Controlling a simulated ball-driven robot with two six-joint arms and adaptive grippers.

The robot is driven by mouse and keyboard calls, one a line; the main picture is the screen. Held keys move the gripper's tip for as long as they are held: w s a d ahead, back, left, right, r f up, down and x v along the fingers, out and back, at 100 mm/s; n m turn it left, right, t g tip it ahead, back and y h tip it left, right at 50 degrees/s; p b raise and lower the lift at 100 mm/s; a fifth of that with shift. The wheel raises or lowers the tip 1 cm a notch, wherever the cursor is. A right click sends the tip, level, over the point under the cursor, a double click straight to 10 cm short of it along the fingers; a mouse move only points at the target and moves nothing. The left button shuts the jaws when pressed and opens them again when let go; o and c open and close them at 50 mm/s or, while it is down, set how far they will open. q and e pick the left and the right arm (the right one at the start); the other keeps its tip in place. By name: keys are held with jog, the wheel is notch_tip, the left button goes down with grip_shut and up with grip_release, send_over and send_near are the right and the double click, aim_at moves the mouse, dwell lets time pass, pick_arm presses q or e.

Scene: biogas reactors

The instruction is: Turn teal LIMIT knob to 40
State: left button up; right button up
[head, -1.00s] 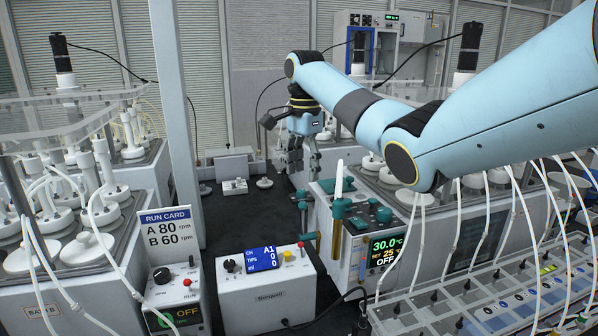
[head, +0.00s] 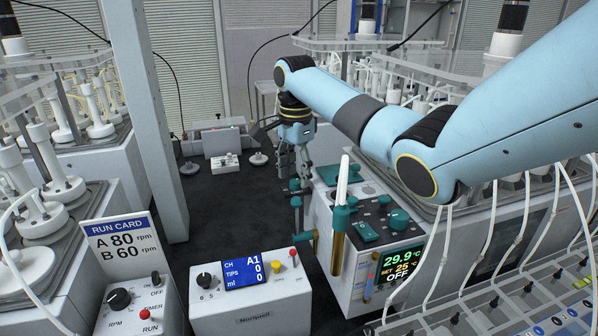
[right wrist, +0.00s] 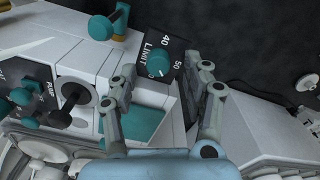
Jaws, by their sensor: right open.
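The teal LIMIT knob (right wrist: 159,64) sits on a small dark plate in the right wrist view, with the word LIMIT and the numbers 40 and 50 printed around it. I cannot read its setting clearly. My right gripper (right wrist: 164,77) is open, with one finger on each side of the knob in that view; contact is not clear. I cannot pick out the LIMIT knob surely there. My left gripper is not in view.
A white pump box (head: 250,306) with a blue display stands in front. A run card (head: 120,243) reads A 80, B 60 rpm. A white stick in a teal holder (head: 340,215) rises beside the gripper. Tubes hang at right.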

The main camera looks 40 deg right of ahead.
jog(key=shift+a+f, duration=0.2)
jog(key=shift+f, duration=0.45)
jog(key=shift+s, duration=0.1)
jog(key=shift+c, duration=0.7)
grip_shut()
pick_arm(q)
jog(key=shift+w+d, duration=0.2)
